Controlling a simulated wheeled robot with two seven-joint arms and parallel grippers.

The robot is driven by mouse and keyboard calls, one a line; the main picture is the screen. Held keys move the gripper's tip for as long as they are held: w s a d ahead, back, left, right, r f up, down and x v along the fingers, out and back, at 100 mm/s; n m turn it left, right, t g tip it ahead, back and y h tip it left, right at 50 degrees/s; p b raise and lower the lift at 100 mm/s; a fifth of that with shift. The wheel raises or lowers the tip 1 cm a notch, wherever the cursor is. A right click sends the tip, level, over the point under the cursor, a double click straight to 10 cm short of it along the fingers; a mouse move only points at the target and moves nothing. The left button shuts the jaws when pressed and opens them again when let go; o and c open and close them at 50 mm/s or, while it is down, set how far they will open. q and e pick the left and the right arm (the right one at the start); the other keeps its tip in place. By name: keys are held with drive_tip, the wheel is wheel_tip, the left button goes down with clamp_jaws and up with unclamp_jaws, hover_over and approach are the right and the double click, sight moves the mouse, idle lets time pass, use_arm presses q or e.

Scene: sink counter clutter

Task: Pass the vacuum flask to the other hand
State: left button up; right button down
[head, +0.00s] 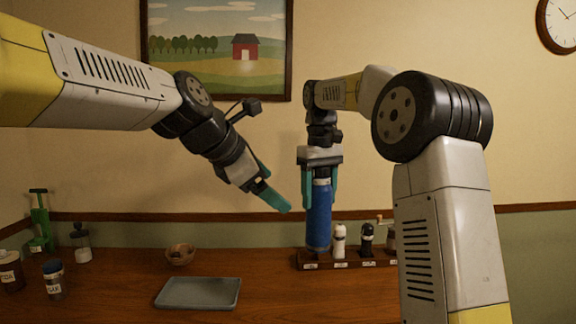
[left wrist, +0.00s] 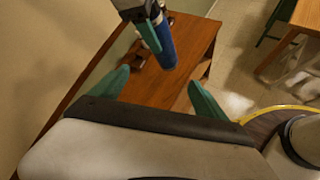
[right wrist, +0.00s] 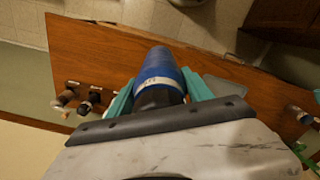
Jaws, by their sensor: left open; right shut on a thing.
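The blue vacuum flask (head: 319,218) hangs upright below my right gripper (head: 320,190), held above the counter. The right gripper's teal fingers are shut on the flask's upper part. In the right wrist view the flask (right wrist: 158,69) points away between the fingers (right wrist: 155,95), with a pale band near its dark end. My left gripper (head: 276,187) is open and empty, to the left of the flask and apart from it, tilted down to the right. In the left wrist view its fingers (left wrist: 158,90) are spread, and the flask (left wrist: 162,45) is ahead, beyond the fingertips.
The wooden counter (head: 120,290) holds a grey tray (head: 198,293), a small wooden bowl (head: 180,254) and several jars at left. A wooden rack (head: 355,264) with white (head: 339,240) and black (head: 366,240) bottles stands behind the flask. The air between the grippers is free.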

sight(314, 184)
use_arm(q)
drive_tip(key=w+d+r+n+h, duration=0.1)
drive_tip(key=w+d+r+n, duration=0.25)
drive_tip(key=n, duration=0.25)
drive_tip(key=x, duration=1.2)
drive_tip(key=shift+d+r, duration=0.25)
drive_tip(key=shift+d, duration=0.05)
drive_tip(key=c, duration=1.8)
drive_tip(key=shift+r, duration=0.1)
clamp_jaws()
use_arm(e)
drive_tip(key=shift+c, duration=1.6)
unclamp_jaws()
drive_tip(key=shift+r, duration=0.15)
